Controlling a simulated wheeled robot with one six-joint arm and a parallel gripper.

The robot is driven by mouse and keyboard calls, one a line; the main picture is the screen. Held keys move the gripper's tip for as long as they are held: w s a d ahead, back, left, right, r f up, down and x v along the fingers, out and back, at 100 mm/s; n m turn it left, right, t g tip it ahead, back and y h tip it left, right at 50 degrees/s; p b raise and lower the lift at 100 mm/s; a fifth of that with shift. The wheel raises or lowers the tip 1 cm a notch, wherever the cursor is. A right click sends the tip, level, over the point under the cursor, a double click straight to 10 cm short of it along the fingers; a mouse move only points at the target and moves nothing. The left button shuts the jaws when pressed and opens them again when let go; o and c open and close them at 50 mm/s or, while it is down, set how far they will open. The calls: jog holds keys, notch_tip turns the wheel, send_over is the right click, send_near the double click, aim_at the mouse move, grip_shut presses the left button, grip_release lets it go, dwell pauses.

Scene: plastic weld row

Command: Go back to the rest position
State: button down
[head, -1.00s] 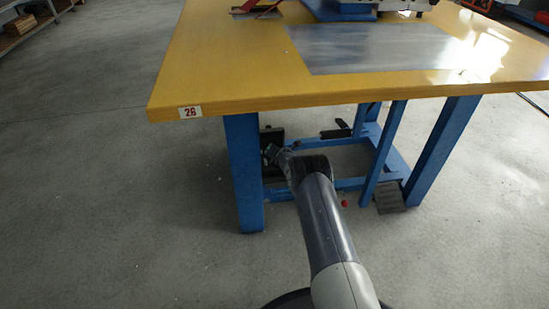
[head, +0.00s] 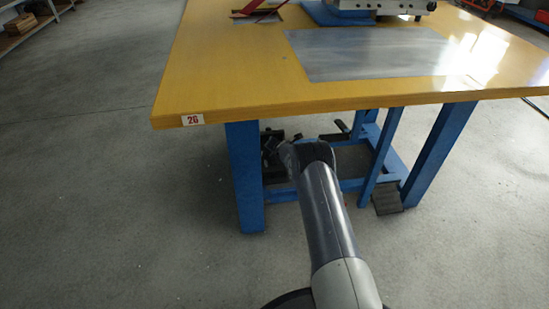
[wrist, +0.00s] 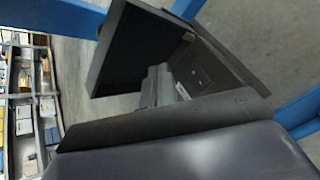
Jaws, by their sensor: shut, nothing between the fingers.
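My arm reaches forward from the bottom of the head view, its end low at the front of a yellow-topped worktable (head: 215,75). My gripper (head: 274,150) is a small dark shape beyond the arm's end, beside the blue front left leg (head: 245,175), below the tabletop. It is shut and holds nothing. My arm hides part of it. In the wrist view a dark panel (wrist: 130,50) and grey angled parts fill the middle, close to the camera. I cannot tell whether the gripper touches anything.
Blue legs and lower bars stand around the arm's end, with a dark pedal (head: 387,200) at right. A metal sheet (head: 370,52) lies on the tabletop. Shelves with boxes (wrist: 22,110) show at left in the wrist view. The floor left of the table is clear.

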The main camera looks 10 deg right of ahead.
dwell(0.4)
jog(key=shift+w+f+b, duration=0.1)
jog(key=shift+f+b, duration=0.45)
jog(key=shift+f, duration=0.3)
jog(key=p, duration=0.2)
jog(key=shift+r+p, duration=0.35)
jog(key=shift+p, duration=0.05)
jog(key=shift+s+r+p, duration=0.2)
jog(key=shift+r+p, duration=0.35)
jog(key=shift+r, duration=0.75)
jog(key=shift+s+r+p, duration=0.15)
jog(key=shift+r+p, duration=0.35)
jog(key=shift+r, duration=0.75)
jog(key=shift+f, duration=0.15)
jog(key=f+b, duration=0.1)
jog(key=f, duration=0.1)
jog(key=f+b, duration=0.2)
jog(key=f, duration=0.1)
jog(key=shift+w+f, duration=0.35)
jog(key=shift+w, duration=0.05)
jog(key=shift+f+b, duration=0.1)
jog(key=shift+b, duration=0.95)
